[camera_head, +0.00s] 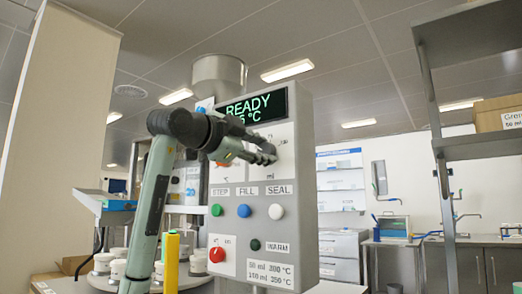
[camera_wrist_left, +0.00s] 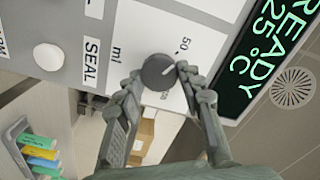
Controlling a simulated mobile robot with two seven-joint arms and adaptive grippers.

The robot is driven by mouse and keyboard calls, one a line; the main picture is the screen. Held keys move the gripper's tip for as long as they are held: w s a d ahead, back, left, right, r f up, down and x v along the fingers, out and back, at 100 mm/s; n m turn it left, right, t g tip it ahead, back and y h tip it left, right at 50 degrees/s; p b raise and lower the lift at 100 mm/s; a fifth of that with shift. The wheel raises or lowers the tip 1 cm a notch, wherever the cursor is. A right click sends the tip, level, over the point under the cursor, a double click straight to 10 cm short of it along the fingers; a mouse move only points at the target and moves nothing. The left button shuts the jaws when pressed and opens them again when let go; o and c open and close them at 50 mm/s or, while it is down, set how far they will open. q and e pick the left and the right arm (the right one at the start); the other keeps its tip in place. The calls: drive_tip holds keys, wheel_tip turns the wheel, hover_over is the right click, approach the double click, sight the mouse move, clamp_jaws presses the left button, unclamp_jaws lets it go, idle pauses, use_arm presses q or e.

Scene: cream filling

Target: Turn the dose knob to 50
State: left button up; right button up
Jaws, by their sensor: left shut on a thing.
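The dose knob (camera_wrist_left: 158,71) is a round dark grey knob on a white plate, beside the label "ml". The scale mark "50" (camera_wrist_left: 183,44) is printed close to it, and another number below it is too small to read. My left gripper (camera_wrist_left: 160,75) is shut on the knob, one finger on each side. In the head view my left gripper (camera_head: 268,155) reaches the upper front of the filling machine (camera_head: 308,225) and mostly hides the knob. Which mark the knob points at is unclear. My right gripper is not in view.
The display (camera_head: 258,106) reads READY. White jars stand at lower left. A metal shelf (camera_head: 470,146) stands at right.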

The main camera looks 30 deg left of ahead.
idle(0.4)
use_arm(q)
drive_tip(key=o, duration=1.2)
drive_tip(key=shift+c, duration=0.2)
drive_tip(key=s+a, duration=0.1)
drive_tip(key=s, duration=1.1)
drive_tip(key=shift+a, duration=0.35)
